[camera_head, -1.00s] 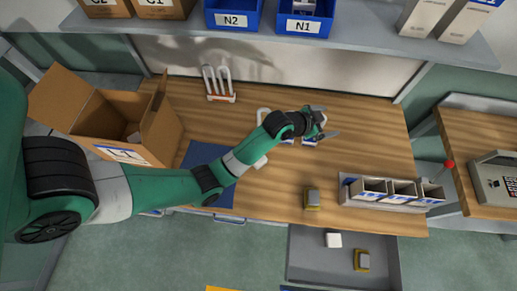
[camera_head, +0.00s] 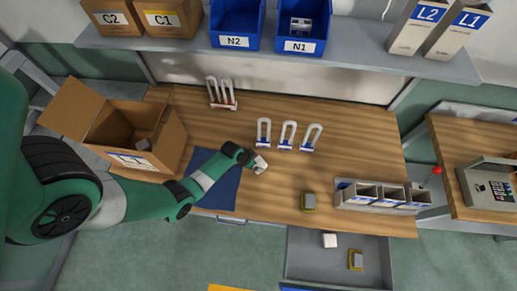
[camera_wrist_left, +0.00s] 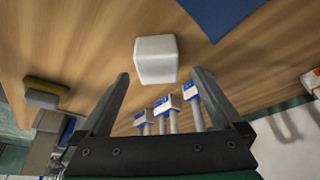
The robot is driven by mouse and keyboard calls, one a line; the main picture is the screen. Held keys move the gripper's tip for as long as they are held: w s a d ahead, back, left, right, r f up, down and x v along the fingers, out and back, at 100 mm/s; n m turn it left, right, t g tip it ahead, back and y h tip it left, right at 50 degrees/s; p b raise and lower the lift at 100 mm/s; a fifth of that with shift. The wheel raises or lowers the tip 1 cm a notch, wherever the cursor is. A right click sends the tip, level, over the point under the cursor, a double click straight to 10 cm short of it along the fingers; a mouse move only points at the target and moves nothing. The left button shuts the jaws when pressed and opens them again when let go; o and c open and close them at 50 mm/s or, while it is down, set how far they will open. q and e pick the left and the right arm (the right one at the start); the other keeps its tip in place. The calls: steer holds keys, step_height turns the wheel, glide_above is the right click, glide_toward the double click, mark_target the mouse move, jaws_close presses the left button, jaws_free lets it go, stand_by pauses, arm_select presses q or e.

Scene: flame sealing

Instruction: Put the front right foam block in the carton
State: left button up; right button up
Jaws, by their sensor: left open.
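A white foam block (camera_head: 260,163) lies on the wooden table just right of the blue mat. In the left wrist view the white block (camera_wrist_left: 156,60) sits just beyond the fingertips, between their lines. My left gripper (camera_wrist_left: 160,76) is open and empty. In the head view its tip reaches the block's left side, where my wrist partly covers the view; contact cannot be told. The open carton (camera_head: 165,140) stands at the table's left with its flaps up. A greyish block (camera_head: 143,144) shows inside it. Another white block (camera_head: 330,240) lies in the open drawer. My right gripper is out of view.
White loops with blue bases (camera_head: 287,135) stand behind the block. A yellow-grey sponge (camera_head: 308,202) and a compartment rack (camera_head: 378,196) are to the right. The blue mat (camera_head: 222,190) lies between carton and block. A drawer (camera_head: 295,262) is open at the front.

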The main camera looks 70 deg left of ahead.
mark_target(259, 163)
arm_select(q)
steer(key=shift+w+f, duration=0.1)
steer(key=shift+f, duration=0.15)
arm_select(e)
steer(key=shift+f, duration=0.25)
arm_select(q)
steer(key=b+x, duration=0.5)
steer(key=shift+d+f, duration=0.1)
steer(key=shift+f, duration=0.1)
steer(key=shift+r, duration=0.2)
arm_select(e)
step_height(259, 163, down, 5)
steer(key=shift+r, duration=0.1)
arm_select(q)
steer(key=shift+c, duration=0.3)
